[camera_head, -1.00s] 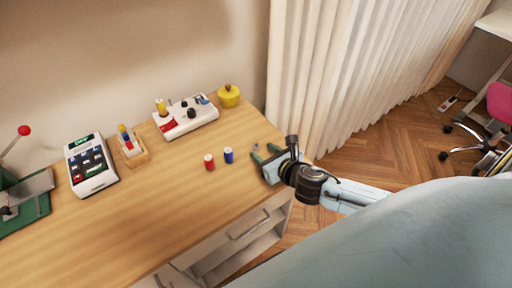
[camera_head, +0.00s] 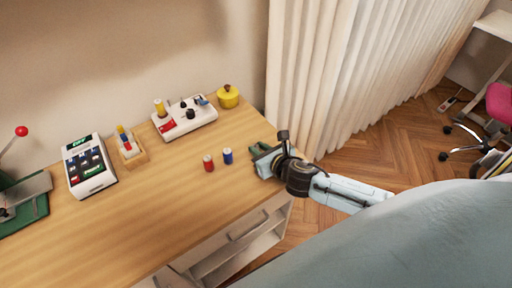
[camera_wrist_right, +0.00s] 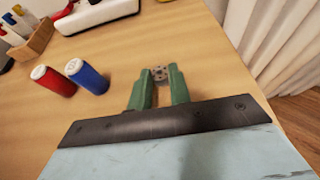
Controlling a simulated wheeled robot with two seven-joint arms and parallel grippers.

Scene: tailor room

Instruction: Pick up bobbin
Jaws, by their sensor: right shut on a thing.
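My right gripper (camera_head: 256,151) is low over the right end of the wooden table (camera_head: 170,215). In the right wrist view its green fingers (camera_wrist_right: 159,82) are close together, shut on a small grey metal bobbin (camera_wrist_right: 160,73) at their tips. The fingers hide part of the bobbin. I cannot make the bobbin out in the head view. My left gripper is not in view.
A wooden spool holder (camera_head: 134,158), a calculator-like device (camera_head: 90,168) and curtains (camera_head: 345,75) are further off.

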